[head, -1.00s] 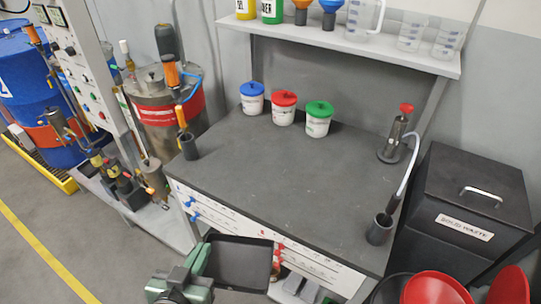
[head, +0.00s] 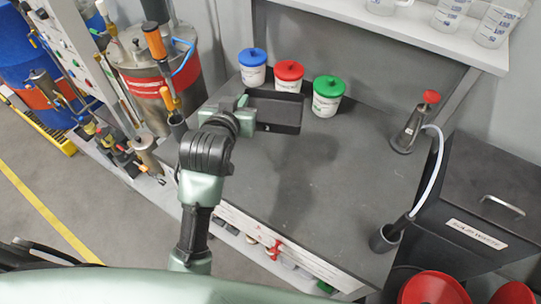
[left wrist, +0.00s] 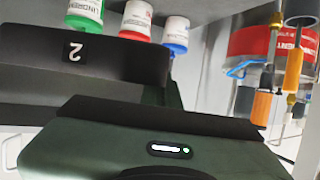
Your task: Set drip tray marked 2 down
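The drip tray (head: 278,126) is black, shallow and rectangular. My right gripper is not in view.
Tubs with blue (head: 252,57), red (head: 289,70) and green (head: 329,86) lids stand close behind the tray. A red-topped metal device (head: 411,125) and a black holder (head: 384,238) are at the right. The bench's middle is clear.

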